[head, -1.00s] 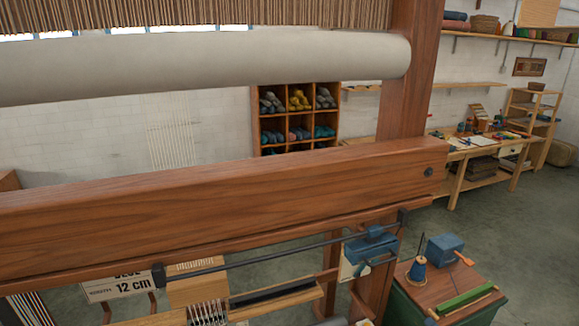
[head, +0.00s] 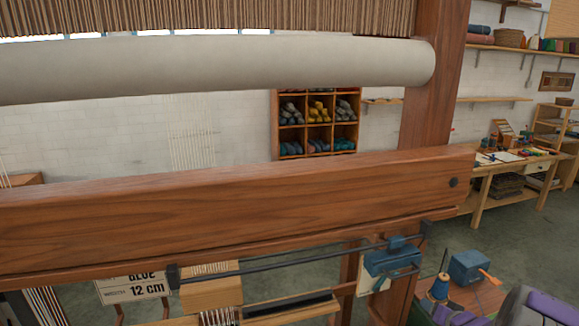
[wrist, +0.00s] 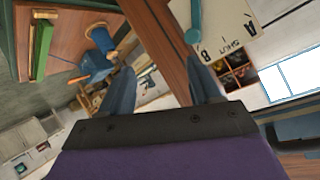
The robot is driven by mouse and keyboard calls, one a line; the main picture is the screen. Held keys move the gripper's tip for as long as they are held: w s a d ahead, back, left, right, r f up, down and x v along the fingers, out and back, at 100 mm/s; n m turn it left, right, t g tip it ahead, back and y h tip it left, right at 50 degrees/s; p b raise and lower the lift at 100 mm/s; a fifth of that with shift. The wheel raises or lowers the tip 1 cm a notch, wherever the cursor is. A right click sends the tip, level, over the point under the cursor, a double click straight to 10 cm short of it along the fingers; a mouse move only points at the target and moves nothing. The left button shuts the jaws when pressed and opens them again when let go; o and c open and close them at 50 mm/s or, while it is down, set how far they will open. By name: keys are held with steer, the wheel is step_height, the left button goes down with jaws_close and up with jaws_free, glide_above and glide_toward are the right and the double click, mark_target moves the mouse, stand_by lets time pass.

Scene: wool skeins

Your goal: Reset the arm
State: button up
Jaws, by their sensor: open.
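My gripper (wrist: 160,66) is open in the wrist view, with two blue-grey fingers apart and nothing between them. Its dark mount and purple housing fill the bottom of that view. In the head view, a purple and dark part of my arm shows at the bottom right corner, in front of the small table; the fingers cannot be made out there. In the wrist view, a blue cone (wrist: 98,40) on the small table lies beyond the left finger, and a wooden loom post (wrist: 160,30) lies beyond the gap.
A large wooden loom beam (head: 230,205) and pale roller (head: 220,65) cross the head view. A blue clamp-like device (head: 390,262) hangs below the beam. The small table holds a blue box (head: 469,266) and blue cone (head: 439,288). A cubby shelf (head: 274,125) holds wool skeins.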

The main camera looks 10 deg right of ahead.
steer(key=s+a+r+n+g+h+b, duration=0.1)
steer(key=s+a+r+g+b, duration=0.2)
steer(key=a, duration=0.6)
steer(key=s+a+r+n+g+h+b, duration=0.1)
steer(key=s+a+r+g, duration=0.3)
steer(key=a, duration=0.5)
steer(key=s+a+n+g+y+b, duration=0.2)
steer(key=s+a+g, duration=0.1)
steer(key=s+a, duration=0.9)
steer(key=s+a+r+n+g+y+b, duration=0.1)
steer(key=s+a+n+g+y+b, duration=0.1)
steer(key=s+a, duration=1.1)
steer(key=s+n+g, duration=0.1)
steer(key=s, duration=0.4)
steer(key=shift+s+r+g, duration=0.2)
steer(key=shift+s+g, duration=0.05)
steer(key=shift+g, duration=0.05)
